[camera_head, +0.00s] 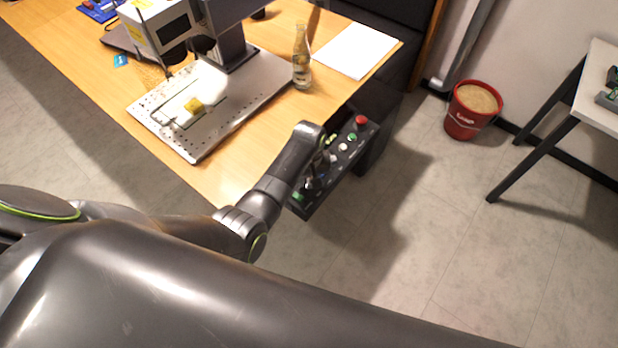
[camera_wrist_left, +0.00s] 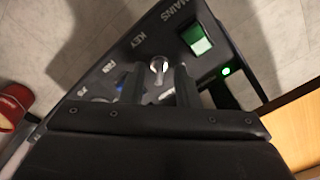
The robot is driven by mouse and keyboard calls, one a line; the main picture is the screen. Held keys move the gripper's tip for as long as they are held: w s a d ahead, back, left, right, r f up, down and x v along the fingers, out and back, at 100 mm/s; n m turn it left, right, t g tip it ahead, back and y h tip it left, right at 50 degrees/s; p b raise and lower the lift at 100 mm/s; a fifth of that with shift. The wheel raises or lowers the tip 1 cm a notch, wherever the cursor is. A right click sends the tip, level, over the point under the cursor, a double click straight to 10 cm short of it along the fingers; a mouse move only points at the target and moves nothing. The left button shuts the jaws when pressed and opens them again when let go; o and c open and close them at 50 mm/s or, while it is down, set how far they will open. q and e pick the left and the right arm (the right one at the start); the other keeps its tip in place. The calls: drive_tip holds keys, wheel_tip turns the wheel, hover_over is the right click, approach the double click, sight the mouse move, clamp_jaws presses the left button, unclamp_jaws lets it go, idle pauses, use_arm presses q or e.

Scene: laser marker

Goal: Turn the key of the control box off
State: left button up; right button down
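The control box (camera_head: 345,146) is a dark panel at the table's right edge in the head view, with coloured buttons and a red knob. In the left wrist view, its panel (camera_wrist_left: 115,50) bears the labels MAINS and KEY. The silver key (camera_wrist_left: 157,66) sits in its lock beside the KEY label. My left gripper (camera_wrist_left: 158,80) has its two dark fingers apart, one on each side of the key; I cannot tell whether they touch it. In the head view my left gripper (camera_head: 318,165) is over the panel, partly hidden by its wrist. My right gripper is out of view.
A lit green switch (camera_wrist_left: 197,38) and small green light (camera_wrist_left: 226,71) are close to the key. The wooden table (camera_head: 225,180) carries a laser marker (camera_head: 160,25), metal plate (camera_head: 190,150) and bottle (camera_head: 301,62). A red bucket (camera_head: 465,122) stands on the floor at right.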

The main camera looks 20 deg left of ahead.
use_arm(q)
clamp_jaws()
drive_tip(key=shift+r+n+p, duration=0.2)
drive_tip(key=shift+n+p, duration=0.9)
drive_tip(key=shift+n, duration=0.4)
drive_tip(key=n+p, duration=0.2)
drive_tip(key=n, duration=0.2)
drive_tip(key=n+p, duration=0.1)
drive_tip(key=n, duration=0.5)
drive_tip(key=shift+f, duration=0.1)
drive_tip(key=n+p, duration=0.1)
drive_tip(key=n, duration=0.3)
drive_tip(key=shift+n, duration=0.4)
drive_tip(key=shift+f, duration=0.1)
